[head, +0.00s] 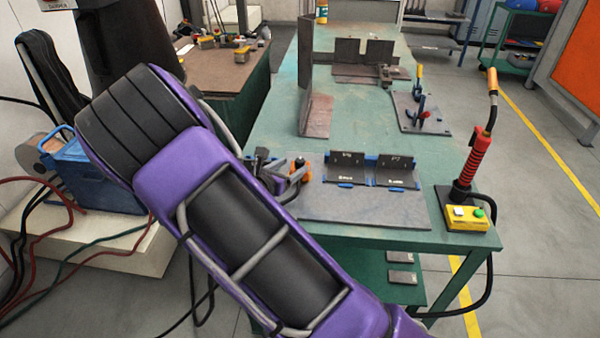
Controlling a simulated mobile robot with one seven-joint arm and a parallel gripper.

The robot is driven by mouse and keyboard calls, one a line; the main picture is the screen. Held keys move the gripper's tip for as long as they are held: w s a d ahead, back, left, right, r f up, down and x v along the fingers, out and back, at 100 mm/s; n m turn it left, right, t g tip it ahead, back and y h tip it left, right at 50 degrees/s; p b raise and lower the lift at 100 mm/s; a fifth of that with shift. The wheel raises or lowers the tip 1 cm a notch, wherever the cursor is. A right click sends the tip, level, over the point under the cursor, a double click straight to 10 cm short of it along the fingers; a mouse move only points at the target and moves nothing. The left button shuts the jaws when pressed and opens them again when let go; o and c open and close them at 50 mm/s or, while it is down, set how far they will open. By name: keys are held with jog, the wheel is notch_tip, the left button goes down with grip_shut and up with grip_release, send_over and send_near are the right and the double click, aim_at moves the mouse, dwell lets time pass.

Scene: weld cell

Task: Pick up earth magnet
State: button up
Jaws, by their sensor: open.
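I cannot tell for sure which thing is the earth magnet. Several small yellow, red and dark pieces (241,54) stand on the brown table (231,80) at the back left. My arm runs from the upper left to the bottom edge, in front of the green table.
The green table (372,112) bears black fixture plates (347,168), an upright dark plate (305,68) and a clamp plate (424,114). A red-handled torch (473,165) and a yellow button box (466,219) stand at its front right corner. Floor is clear to the right.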

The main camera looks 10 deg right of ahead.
aim_at(299, 160)
jog(key=x, duration=0.5)
jog(key=shift+w+d+b, duration=0.1)
jog(key=shift+w+b, duration=0.05)
jog(key=shift+b, duration=0.25)
grip_shut()
jog(key=shift+r, duration=0.1)
dwell(0.9)
